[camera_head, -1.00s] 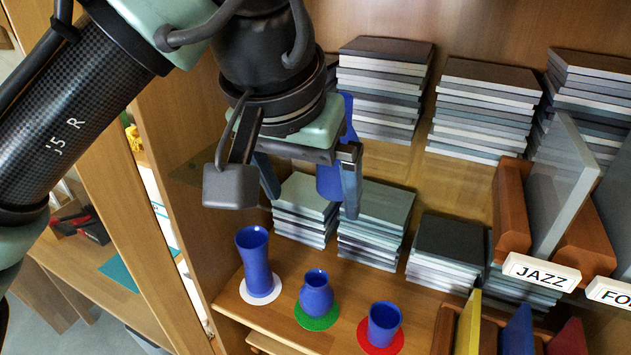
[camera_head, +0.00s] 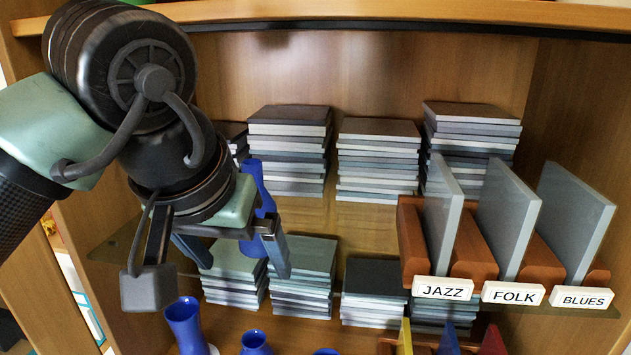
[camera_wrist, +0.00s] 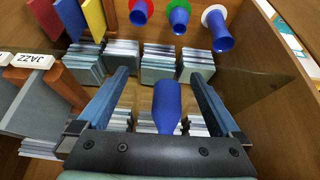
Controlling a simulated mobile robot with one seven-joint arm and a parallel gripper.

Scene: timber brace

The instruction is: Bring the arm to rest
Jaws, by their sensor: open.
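My gripper (camera_head: 238,262) is open, its two fingers apart, in front of the shelves at the left of the head view. A blue vase (camera_head: 262,196) shows just behind it, partly hidden by the gripper body. In the wrist view the blue vase (camera_wrist: 167,104) appears between the spread fingers (camera_wrist: 164,88), with a gap on each side. I cannot tell how far beyond the fingertips it stands.
Stacks of grey records (camera_head: 289,150) fill the shelves close behind the gripper. A wooden rack (camera_head: 413,245) with upright sleeves stands right. Blue vases stand on white, green and red coasters (camera_wrist: 179,26) below. The cabinet's left wall (camera_head: 95,235) is near the arm.

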